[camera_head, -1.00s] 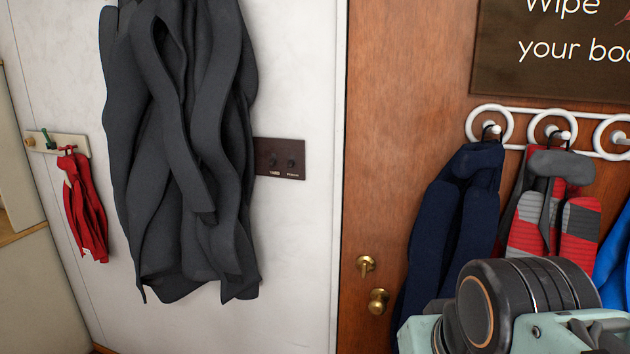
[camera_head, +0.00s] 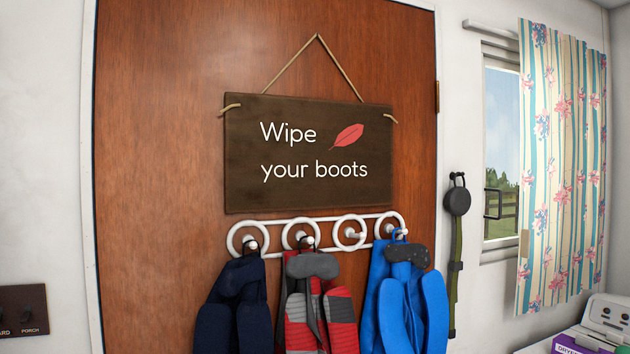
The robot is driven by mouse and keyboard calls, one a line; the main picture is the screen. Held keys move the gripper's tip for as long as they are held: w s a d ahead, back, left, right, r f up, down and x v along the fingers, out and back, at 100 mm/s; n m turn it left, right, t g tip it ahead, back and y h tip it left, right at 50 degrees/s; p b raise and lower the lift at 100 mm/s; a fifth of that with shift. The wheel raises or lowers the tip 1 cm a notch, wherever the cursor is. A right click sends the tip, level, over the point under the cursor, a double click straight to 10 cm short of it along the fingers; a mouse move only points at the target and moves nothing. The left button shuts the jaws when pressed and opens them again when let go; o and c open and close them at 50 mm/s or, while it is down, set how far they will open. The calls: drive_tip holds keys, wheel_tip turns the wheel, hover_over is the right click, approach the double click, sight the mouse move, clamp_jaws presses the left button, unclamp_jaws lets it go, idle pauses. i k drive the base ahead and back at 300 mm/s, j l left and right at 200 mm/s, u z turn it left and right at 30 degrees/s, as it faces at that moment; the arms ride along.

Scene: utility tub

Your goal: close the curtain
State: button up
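A striped, flowered curtain (camera_head: 562,165) hangs at the right side of the head view, from a white rod (camera_head: 490,27) near the top. It is drawn to the right, and the left part of the window (camera_head: 500,140) is uncovered, with sky, trees and a fence showing through. The curtain's left edge hangs free in front of the window. My gripper is not in the head view.
A wooden door (camera_head: 160,180) bears a "Wipe your boots" sign (camera_head: 308,150) and a white hook rack (camera_head: 327,222) with hanging garments. A leash (camera_head: 456,260) hangs left of the window. A white appliance (camera_head: 606,312) and a purple box (camera_head: 575,344) stand below the curtain.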

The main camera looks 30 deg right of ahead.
sight(554, 192)
drive_tip(key=z, duration=0.45)
drive_tip(key=l+z, duration=0.1)
drive_tip(key=z, duration=1.35)
drive_tip(key=i+z, duration=0.1)
drive_tip(key=z, duration=0.35)
drive_tip(key=i+z, duration=0.3)
drive_tip(key=i, duration=0.4)
drive_tip(key=i+l+z, duration=0.45)
drive_tip(key=k+j+u, duration=0.2)
drive_tip(key=j+u, duration=0.2)
drive_tip(key=k+j, duration=0.05)
